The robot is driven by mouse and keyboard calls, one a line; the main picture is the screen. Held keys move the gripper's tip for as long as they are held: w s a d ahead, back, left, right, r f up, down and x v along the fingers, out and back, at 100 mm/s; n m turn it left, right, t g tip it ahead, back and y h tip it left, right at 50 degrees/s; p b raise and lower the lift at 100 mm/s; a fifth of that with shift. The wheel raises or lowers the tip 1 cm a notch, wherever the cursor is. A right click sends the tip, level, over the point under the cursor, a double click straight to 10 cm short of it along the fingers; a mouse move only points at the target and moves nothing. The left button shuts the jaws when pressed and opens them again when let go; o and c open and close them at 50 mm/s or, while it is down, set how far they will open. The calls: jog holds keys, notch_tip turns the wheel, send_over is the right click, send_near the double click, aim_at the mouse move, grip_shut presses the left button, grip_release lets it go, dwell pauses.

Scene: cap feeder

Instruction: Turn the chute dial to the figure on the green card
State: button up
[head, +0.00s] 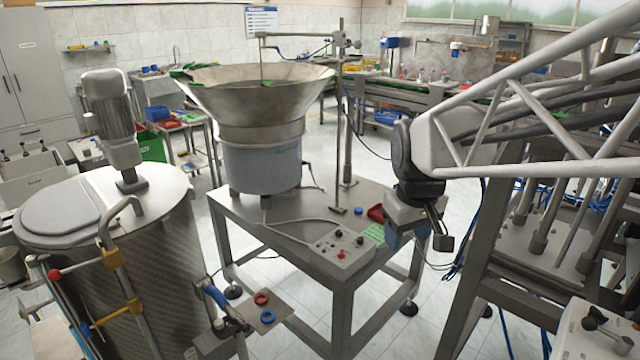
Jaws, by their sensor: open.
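The green card (374,234) lies flat on the steel table, at the right of a grey control box; its figure is too small to read. The control box (345,262) has a red knob or button (341,254) and several small black knobs, one at its right end (360,241). I cannot tell which knob is the chute dial, nor its setting. My gripper (440,238) is open and appears empty. It hangs to the right of the card and box in the picture, apart from them and seemingly higher; part of it is hidden by its own body.
A bowl feeder (262,165) stands on the table (245,222) behind the box, with a thin upright post (349,140). A red tray (376,213) and a blue cap (358,211) lie behind the card. A large steel drum (120,260) stands at left.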

jog(key=w+a+f+n, duration=0.1)
jog(key=w+f+n, duration=0.15)
jog(key=w, duration=1.15)
jog(key=n+g, duration=0.2)
jog(key=n, duration=0.7)
send_over(339, 231)
jog(key=f, duration=1.5)
jog(key=s+f, duration=0.1)
jog(key=f, duration=0.7)
jog(key=shift+d+f, duration=0.1)
jog(key=shift+f, duration=0.2)
jog(key=shift+w+f+n, duration=0.25)
jog(key=shift+w+f, duration=0.1)
jog(key=shift+f, duration=0.1)
jog(key=shift+f, duration=3.85)
